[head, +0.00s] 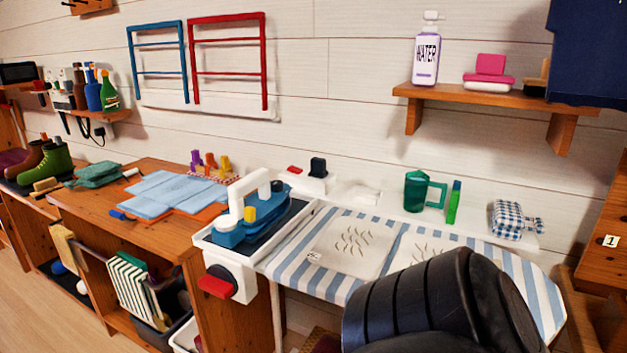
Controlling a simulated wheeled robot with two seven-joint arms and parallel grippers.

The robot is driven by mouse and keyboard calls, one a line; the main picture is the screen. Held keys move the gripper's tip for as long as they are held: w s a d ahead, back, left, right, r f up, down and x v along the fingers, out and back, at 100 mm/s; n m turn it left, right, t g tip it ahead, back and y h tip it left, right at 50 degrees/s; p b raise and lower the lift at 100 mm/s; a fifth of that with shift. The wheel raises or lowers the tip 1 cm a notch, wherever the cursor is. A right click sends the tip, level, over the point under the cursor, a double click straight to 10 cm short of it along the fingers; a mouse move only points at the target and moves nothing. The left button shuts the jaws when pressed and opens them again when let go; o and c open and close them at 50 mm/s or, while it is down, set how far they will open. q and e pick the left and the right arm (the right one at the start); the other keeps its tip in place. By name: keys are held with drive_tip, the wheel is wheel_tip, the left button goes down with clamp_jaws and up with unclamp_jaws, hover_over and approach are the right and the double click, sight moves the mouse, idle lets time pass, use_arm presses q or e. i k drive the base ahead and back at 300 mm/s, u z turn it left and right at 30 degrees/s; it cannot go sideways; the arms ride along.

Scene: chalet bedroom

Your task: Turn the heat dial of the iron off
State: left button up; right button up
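The iron (232,233) is blue with a white arched handle (247,190). It rests on a dark pad in a white-rimmed tray (302,222) at the left end of the ironing board. A small yellow piece (250,214) shows on the iron beneath the handle and looks like its dial; its setting is too small to read. A dark, ribbed arm part of mine fills the lower right, over the front of the board. No gripper fingers show, and nothing of mine touches the iron.
A white box with a red lever (217,286) hangs below the tray. The striped ironing board (290,268) carries pale cloths. A green jug (415,191) stands behind it. A wooden table (150,232) with folded blue cloth is at left. A shelf (470,96) juts out above the board.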

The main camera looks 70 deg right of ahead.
sight(276, 185)
drive_tip(key=z, duration=1.05)
drive_tip(key=i, duration=0.45)
drive_tip(key=z, duration=0.05)
